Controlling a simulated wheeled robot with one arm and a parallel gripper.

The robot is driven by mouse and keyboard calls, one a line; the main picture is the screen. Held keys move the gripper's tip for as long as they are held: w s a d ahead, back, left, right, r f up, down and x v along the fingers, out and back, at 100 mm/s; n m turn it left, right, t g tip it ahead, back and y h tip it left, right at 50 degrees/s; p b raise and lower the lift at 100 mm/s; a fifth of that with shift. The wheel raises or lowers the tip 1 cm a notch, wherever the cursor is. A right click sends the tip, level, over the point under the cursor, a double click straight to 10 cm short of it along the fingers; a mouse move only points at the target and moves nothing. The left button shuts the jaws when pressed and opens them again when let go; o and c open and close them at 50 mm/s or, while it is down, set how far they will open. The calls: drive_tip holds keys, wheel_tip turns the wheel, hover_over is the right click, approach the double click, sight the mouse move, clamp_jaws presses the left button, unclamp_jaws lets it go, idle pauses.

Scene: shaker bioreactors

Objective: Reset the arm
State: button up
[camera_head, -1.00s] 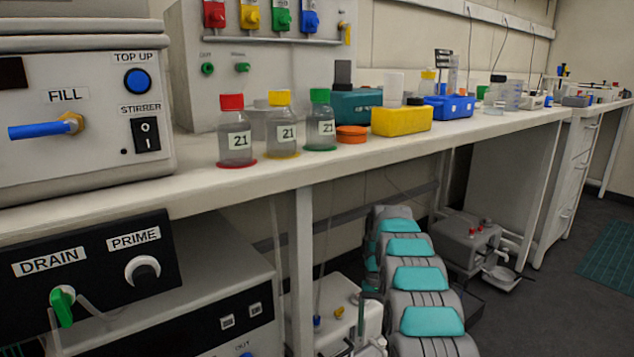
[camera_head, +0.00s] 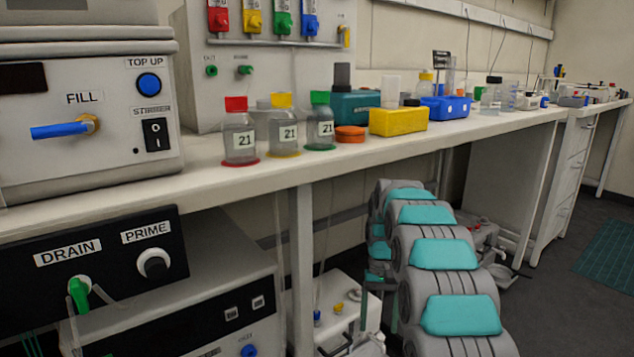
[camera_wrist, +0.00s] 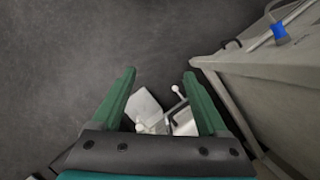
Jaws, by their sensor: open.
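My arm (camera_head: 445,255), grey with teal pads, rises in front of the bench in the head view, right of the bench leg. In the wrist view my gripper (camera_wrist: 161,85) has two green fingers spread wide apart, with nothing held between them. It points down at the dark floor (camera_wrist: 60,60). A pale grey and white device (camera_wrist: 143,107) with a white-knobbed lever shows beyond and between the fingers; its lower part is hidden by the gripper's body. In the head view I cannot make out the fingers clearly.
The bench (camera_head: 235,185) runs along the left and back, with capped bottles (camera_head: 239,138), a yellow box (camera_head: 398,121) and a blue rack (camera_head: 447,108) on it. The drain panel (camera_head: 95,258) is below. Open floor (camera_head: 560,275) lies to the right.

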drive_tip(key=s+r+t+p, duration=0.1)
drive_tip(key=s+r, duration=0.5)
drive_tip(key=s, duration=0.4)
drive_tip(key=s+r, duration=0.6)
drive_tip(key=s, duration=0.3)
drive_tip(key=s+f+n+t+p, duration=0.1)
drive_tip(key=s+f, duration=0.1)
drive_tip(key=s, duration=2)
drive_tip(key=shift+s+h+p, duration=0.3)
